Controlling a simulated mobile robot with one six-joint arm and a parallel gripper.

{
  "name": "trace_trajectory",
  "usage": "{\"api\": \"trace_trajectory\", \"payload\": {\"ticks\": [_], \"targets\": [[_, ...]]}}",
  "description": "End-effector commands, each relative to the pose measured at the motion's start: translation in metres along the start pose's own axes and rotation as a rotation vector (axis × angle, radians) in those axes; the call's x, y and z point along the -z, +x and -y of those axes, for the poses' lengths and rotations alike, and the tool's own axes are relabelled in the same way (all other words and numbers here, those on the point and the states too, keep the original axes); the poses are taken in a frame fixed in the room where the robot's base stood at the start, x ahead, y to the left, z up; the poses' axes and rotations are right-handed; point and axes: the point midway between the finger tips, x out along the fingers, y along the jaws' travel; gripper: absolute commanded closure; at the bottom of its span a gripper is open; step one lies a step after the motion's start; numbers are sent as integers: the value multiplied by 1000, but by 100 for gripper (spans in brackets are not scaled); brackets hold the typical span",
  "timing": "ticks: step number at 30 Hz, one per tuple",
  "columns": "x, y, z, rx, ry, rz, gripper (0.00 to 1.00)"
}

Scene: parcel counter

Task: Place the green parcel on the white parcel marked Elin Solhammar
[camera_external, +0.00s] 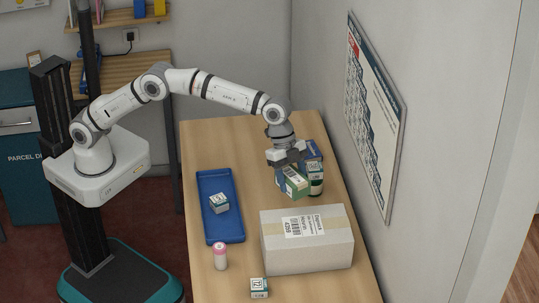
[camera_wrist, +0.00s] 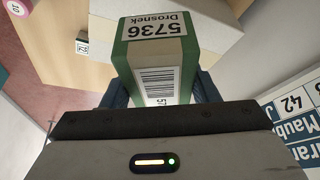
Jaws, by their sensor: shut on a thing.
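The green parcel (camera_external: 294,184) is in my gripper (camera_external: 286,163), above the far part of the counter. In the wrist view the green parcel (camera_wrist: 155,60) sits between the two fingers, and its white label reads 5736 and Drosnek. The large white parcel (camera_external: 280,257) lies on the counter nearer the camera, with a label on top whose name is too small to read. Its pale surface (camera_wrist: 205,25) also shows behind the green parcel in the wrist view. The green parcel is apart from the white parcel's top.
A blue tray (camera_external: 223,236) holds a small box (camera_external: 219,203). The wall is at right.

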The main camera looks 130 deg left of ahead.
Motion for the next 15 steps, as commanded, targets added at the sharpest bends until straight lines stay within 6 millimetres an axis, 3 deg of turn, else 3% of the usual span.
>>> {"api": "trace_trajectory", "payload": {"ticks": [3, 6, 15], "targets": [[16, -1, -27, -16, 40, 0, 74], [20, 2, -37, -22, 54, 1, 74], [3, 46, -40, -25, 57, 3, 74]]}}
